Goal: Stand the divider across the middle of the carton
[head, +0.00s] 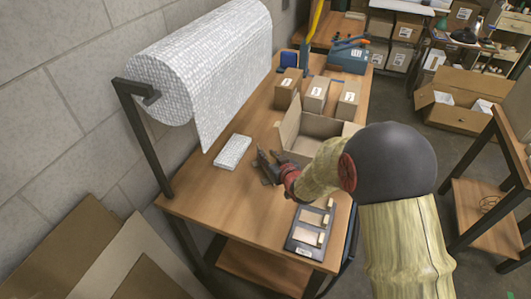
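An open cardboard carton (318,129) stands on the wooden workbench, with a flap raised on its left side. My arm hides its near right part, and its floor is only partly seen. My gripper (269,157) is just left of the carton's near left corner, low over the bench. Its dark fingers look apart, and I see nothing between them. I cannot pick out a divider for certain. A flat white, textured pad (233,151) lies on the bench to the left of my gripper.
A large roll of white wrap (200,65) hangs on a black stand at the bench's left. Several small labelled boxes (316,94) stand behind the carton. A dark tray (311,229) with small parts lies at the front. Bare bench (215,196) shows at front left.

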